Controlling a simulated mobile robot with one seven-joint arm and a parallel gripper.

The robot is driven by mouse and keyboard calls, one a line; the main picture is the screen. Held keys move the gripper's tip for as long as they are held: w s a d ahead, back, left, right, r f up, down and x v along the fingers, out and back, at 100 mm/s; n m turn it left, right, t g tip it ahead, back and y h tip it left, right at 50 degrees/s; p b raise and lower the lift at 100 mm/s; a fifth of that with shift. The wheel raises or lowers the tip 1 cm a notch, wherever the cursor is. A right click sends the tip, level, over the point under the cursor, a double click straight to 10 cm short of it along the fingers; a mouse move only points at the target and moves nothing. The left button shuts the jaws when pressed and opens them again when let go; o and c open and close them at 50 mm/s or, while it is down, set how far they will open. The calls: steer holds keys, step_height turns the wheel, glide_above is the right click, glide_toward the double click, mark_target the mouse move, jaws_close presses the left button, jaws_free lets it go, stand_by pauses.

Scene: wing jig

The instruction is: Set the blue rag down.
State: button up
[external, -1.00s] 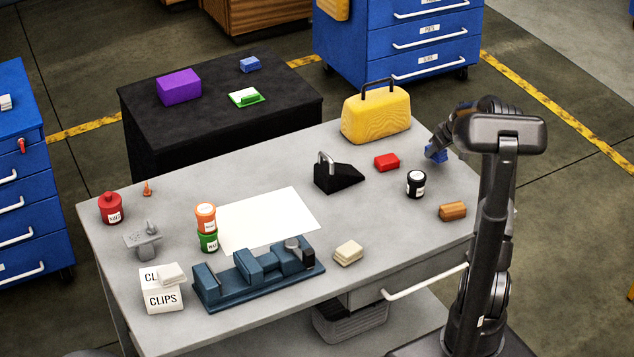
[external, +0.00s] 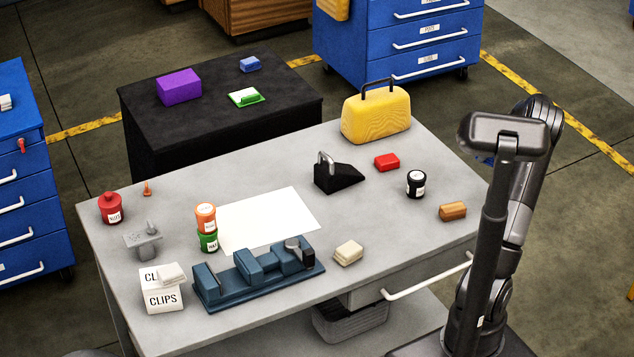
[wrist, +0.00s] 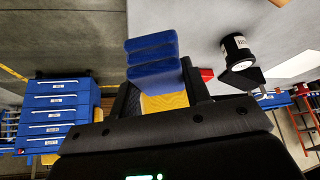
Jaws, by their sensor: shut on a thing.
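My gripper (wrist: 162,78) is shut on the blue rag (wrist: 152,58), a folded block held between its two fingers in the wrist view. In the external view only a sliver of the blue rag (external: 484,160) shows beside my column's head, near the right end of the grey table (external: 300,173). The gripper itself is hidden there. The rag appears to be held up, but its height and whether it is over the table edge cannot be told.
A red block (external: 387,162), a black labelled jar (external: 416,184), an orange block (external: 453,211) and a yellow case (external: 376,116) stand on the table's right part. A black side table (external: 290,100) behind bears purple, blue and green things.

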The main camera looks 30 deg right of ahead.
steer(key=s+a+n+g+y, duration=0.15)
steer(key=s+n, duration=0.25)
steer(key=s, duration=0.7)
glide_above(464, 197)
steer(key=s+d, duration=0.1)
steer(key=shift+n+y, duration=0.25)
steer(key=shift+n, duration=0.05)
steer(key=f, duration=0.6)
steer(key=shift+s+d+f, duration=0.15)
steer(key=shift+d+f, duration=0.05)
steer(key=shift+f, duration=2.05)
steer(key=shift+f, duration=0.15)
steer(key=o, duration=1)
